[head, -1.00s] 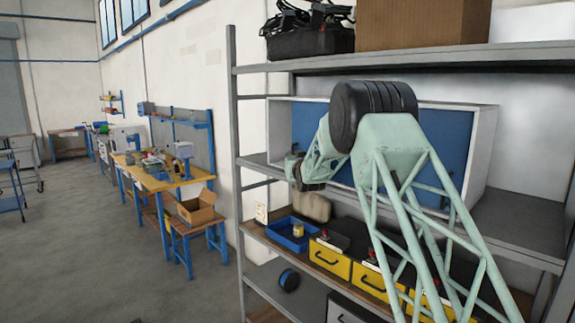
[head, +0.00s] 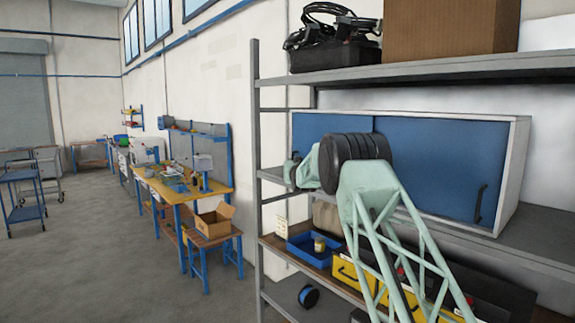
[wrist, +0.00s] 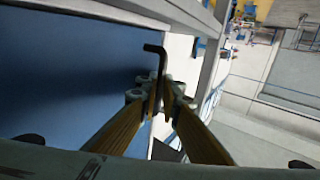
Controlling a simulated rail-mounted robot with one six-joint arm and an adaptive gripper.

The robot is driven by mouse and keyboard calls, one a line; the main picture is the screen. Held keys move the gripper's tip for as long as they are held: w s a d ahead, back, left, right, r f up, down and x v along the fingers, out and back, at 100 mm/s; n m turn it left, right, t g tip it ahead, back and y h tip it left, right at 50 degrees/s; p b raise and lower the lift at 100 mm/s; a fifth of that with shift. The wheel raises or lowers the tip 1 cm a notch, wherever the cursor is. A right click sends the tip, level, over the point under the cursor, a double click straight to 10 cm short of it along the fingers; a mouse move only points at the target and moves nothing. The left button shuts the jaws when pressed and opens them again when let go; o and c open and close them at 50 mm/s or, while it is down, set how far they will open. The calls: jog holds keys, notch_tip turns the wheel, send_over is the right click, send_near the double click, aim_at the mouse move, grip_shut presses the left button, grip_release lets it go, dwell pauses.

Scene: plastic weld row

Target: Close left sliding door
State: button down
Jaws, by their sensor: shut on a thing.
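A white cabinet (head: 517,170) with two blue sliding doors stands on the shelf. The left sliding door (head: 331,127) reaches the cabinet's left side in the head view, with no gap visible there. The right door (head: 440,165) has a dark upright handle (head: 479,203). In the wrist view, my gripper (wrist: 167,98) is shut on a dark bent handle (wrist: 157,62) beside the blue left door panel (wrist: 60,70).
A grey shelf rack (head: 257,150) surrounds the cabinet. A blue bin (head: 308,252) and yellow drawers (head: 347,275) sit below. A cardboard box (head: 450,28) and a black crate of cables (head: 333,55) sit above. Open floor lies to the left.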

jog(key=shift+a+r, duration=0.1)
jog(key=shift+r, duration=0.15)
jog(key=c, duration=3.2)
grip_release()
jog(key=shift+w+f, duration=0.1)
jog(key=shift+w, duration=0.05)
jog(key=shift+o, duration=0.2)
jog(key=shift+a+f, duration=0.1)
jog(key=s, duration=1.2)
jog(key=shift+d, duration=0.35)
